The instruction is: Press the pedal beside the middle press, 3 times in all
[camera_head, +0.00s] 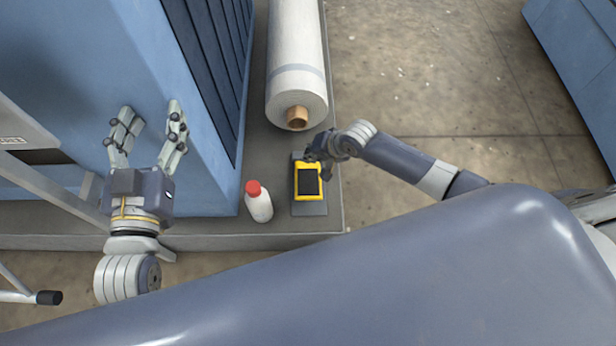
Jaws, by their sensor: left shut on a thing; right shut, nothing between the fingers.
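The pedal (306,183) has a yellow frame and a dark pad and sits on a grey plate on the platform. It is to the right of the blue press (205,110). My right gripper (318,166) is shut and empty at the pedal's far edge; I cannot tell whether it touches. My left gripper (148,112) is in front of the blue press, well left of the pedal. Its fingers stand apart and I see nothing between them.
A white bottle with a red cap (258,203) stands just left of the pedal. A white roll on a brown core (297,70) lies behind it. The grey platform (225,232) ends just right of the pedal. Open floor (420,70) lies right, with another blue housing (580,50) beyond.

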